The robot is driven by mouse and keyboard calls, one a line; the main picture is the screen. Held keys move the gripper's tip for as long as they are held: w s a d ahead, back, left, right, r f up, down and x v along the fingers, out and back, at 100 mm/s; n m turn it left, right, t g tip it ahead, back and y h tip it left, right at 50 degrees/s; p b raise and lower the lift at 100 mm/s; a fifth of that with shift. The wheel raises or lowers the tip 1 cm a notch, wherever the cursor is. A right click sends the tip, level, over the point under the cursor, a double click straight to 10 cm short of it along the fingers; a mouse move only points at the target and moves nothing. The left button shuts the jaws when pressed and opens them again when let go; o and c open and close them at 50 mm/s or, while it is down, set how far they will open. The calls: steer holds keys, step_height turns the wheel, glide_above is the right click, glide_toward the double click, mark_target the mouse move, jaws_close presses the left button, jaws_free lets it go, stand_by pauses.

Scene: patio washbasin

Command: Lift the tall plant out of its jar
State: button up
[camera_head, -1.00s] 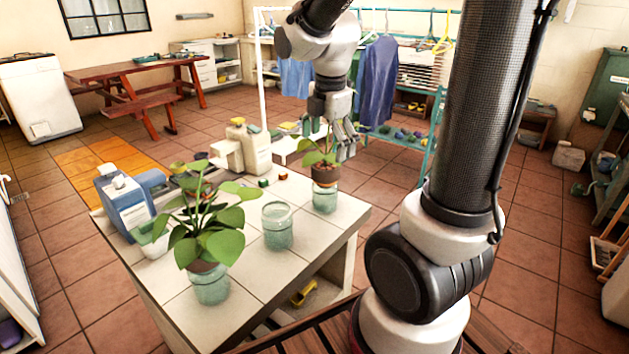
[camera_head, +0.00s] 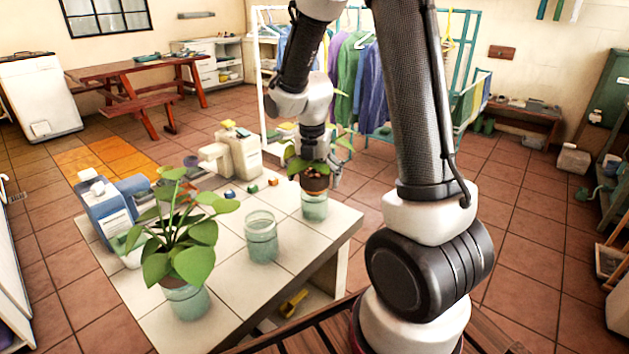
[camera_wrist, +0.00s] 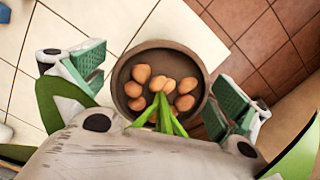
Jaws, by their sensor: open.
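A leafy plant in a brown pot (camera_head: 315,184) with a pebbled top sits in a glass jar (camera_head: 314,208) near the table's far right corner. My gripper (camera_head: 318,174) is above and around this pot. In the wrist view the brown pot (camera_wrist: 160,85) lies between the two green-padded fingers, which are open, with a gap on each side. Its stems come up towards my palm. A larger leafy plant (camera_head: 180,235) stands in another glass jar (camera_head: 187,301) at the front left. The pictures do not settle which plant is the tall one.
An empty glass jar (camera_head: 261,240) stands between the plants on the white-tiled table (camera_head: 225,290). A clothes rack (camera_head: 470,60) stands beyond my arm.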

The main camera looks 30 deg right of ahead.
steer(key=shift+c, duration=0.3)
steer(key=c, duration=1.2)
